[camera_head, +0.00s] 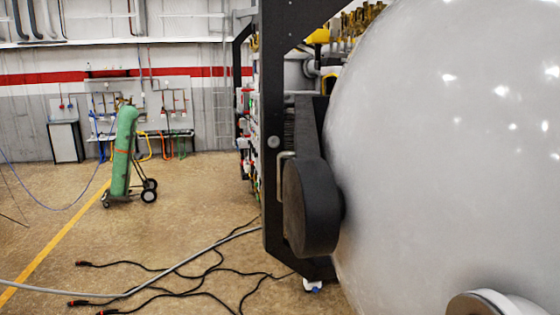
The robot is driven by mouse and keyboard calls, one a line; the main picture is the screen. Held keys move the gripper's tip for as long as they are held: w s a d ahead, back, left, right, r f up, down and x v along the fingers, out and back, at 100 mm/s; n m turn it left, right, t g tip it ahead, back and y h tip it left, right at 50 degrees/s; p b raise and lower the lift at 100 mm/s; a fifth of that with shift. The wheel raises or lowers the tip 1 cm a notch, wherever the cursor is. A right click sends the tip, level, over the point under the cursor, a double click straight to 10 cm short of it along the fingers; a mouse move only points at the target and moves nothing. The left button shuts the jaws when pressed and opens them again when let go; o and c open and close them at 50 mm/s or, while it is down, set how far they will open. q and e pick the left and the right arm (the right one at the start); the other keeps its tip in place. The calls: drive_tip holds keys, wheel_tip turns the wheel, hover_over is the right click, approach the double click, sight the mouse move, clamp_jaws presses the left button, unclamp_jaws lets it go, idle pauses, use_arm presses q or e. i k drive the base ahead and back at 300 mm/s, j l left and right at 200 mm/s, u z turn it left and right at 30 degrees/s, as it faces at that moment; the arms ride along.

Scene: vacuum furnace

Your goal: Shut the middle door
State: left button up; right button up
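A large, glossy, pale grey domed surface (450,140) fills the right side of the head view. It looks like a furnace door or shell, but I cannot tell whether it is the middle door. A black upright frame (272,130) stands at its left edge. A thick dark round part (311,207) with a small metal handle (281,175) sits between the frame and the dome. The right and lower parts of the dome run out of the picture. Neither of my grippers is in view.
Black cables with red ends (150,290) and a grey hose (200,255) lie on the floor at the lower left. A green gas cylinder (122,150) stands on a wheeled cart farther back. The brown floor (200,200) between them is mostly clear.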

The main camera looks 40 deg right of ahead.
sight(428, 176)
drive_tip(key=i+z, duration=0.25)
drive_tip(key=z, duration=0.15)
drive_tip(key=i+z, duration=0.25)
drive_tip(key=z, duration=0.2)
drive_tip(key=i+j+z, duration=0.25)
drive_tip(key=z, duration=0.15)
drive_tip(key=i+j+z, duration=0.2)
drive_tip(key=z, duration=0.2)
